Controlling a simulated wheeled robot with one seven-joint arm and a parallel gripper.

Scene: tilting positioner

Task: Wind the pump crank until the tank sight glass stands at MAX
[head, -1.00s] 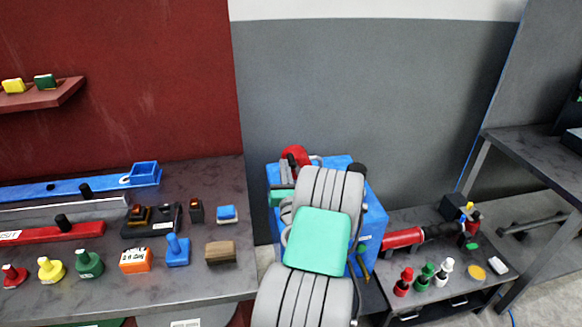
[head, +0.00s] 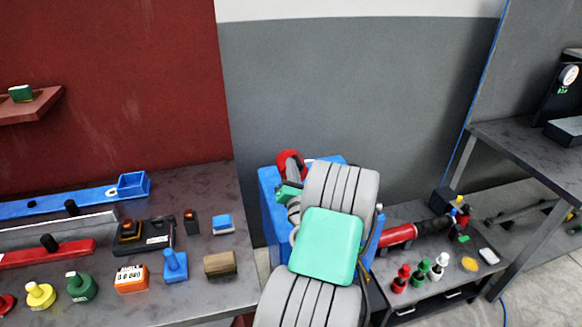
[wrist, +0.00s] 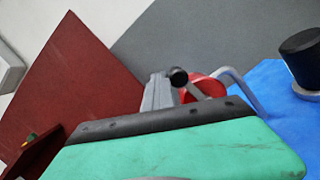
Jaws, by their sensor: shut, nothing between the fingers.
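The blue pump tank (head: 270,215) stands between the two benches, mostly hidden behind my grey arm. A red round part (head: 287,158) shows at its back left and also in the wrist view (wrist: 205,88). In the wrist view, a black ball knob (wrist: 178,76) on a metal lever sits by the red part. A larger black knob (wrist: 300,52) on a metal stem stands over the blue top at right; I cannot tell which is the crank. My gripper (wrist: 157,92) is shut and empty, left of the red part, its fingers partly hidden by its green housing. The sight glass is not visible.
The left bench (head: 225,270) holds several coloured knobs, a wooden block (head: 220,264) and long blue and red bars. A low right bench holds a red cylinder (head: 398,233) and small bottles (head: 422,274). A taller table (head: 500,140) stands farther right.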

